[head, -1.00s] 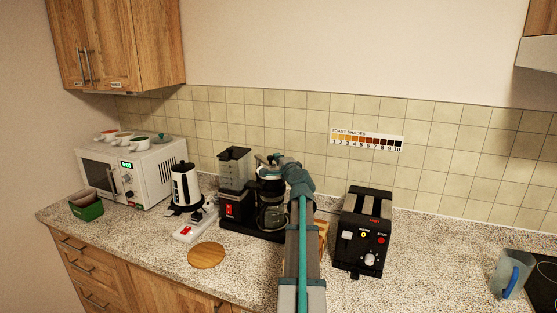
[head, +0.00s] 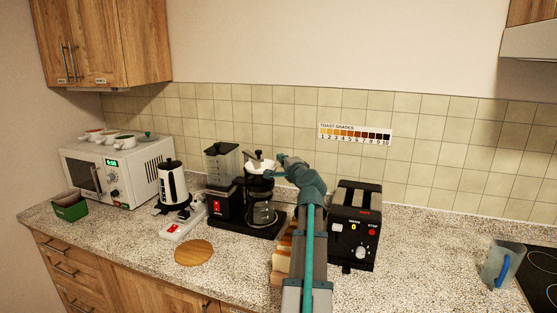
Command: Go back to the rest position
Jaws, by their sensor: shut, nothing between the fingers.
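My arm rises from the bottom middle of the head view. Its end bends left, with my gripper (head: 273,172) shut and empty just at the right of the coffee maker's top. The fingertips are small, and I cannot tell whether they touch the coffee maker. The coffee maker (head: 224,204) is black, with a red switch, a clear tank at left and a glass carafe (head: 262,213) at right. A white part (head: 257,165) shows above the carafe.
A black toaster (head: 352,232) stands close right of my arm, and bread (head: 284,253) is partly hidden behind it. Left are a kettle (head: 173,187), power strip (head: 183,227), round wooden board (head: 194,252) and microwave (head: 138,171). A jug (head: 497,264) stands right, beyond clear counter.

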